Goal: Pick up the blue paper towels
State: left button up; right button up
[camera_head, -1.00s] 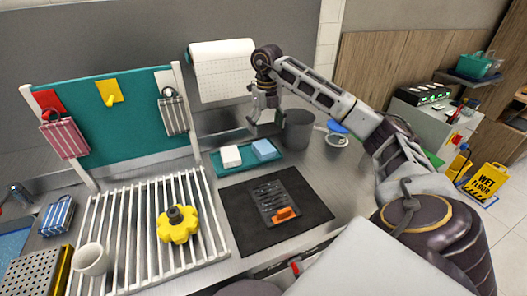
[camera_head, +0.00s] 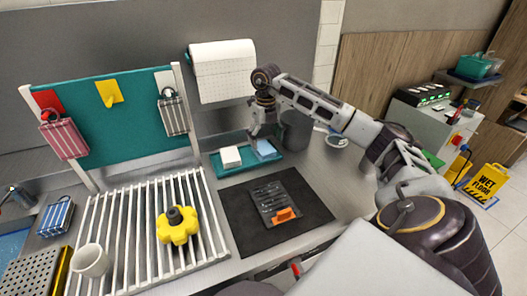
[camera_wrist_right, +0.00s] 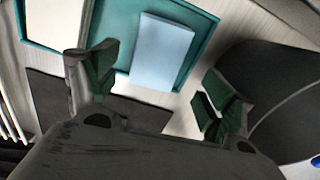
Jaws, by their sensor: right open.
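The blue paper towels (camera_head: 265,149) are a small light-blue stack at the right end of a teal tray (camera_head: 218,170) on the steel counter. A white stack (camera_head: 231,156) lies beside them on the same tray. My right gripper (camera_head: 262,134) is above the blue stack in the head view, partly covering it. In the right wrist view the blue paper towels (camera_wrist_right: 168,52) lie between and beyond the two open, green-padded fingers of the right gripper (camera_wrist_right: 155,88), with nothing between the pads. My left gripper is not in view.
A dark grey cup (camera_head: 296,130) stands close to the right of the tray. A paper roll (camera_head: 222,70) hangs on the wall behind. A black mat (camera_head: 300,212) with a grater (camera_head: 272,198) lies in front, and a white rack (camera_head: 120,240) is at left.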

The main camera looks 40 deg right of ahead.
aim_at(263, 147)
jog(key=f, duration=0.3)
jog(key=shift+w+a+f, duration=0.2)
jog(key=shift+w+f, duration=0.1)
jog(key=shift+w, duration=0.1)
jog(key=shift+f, duration=0.55)
jog(key=c, duration=0.9)
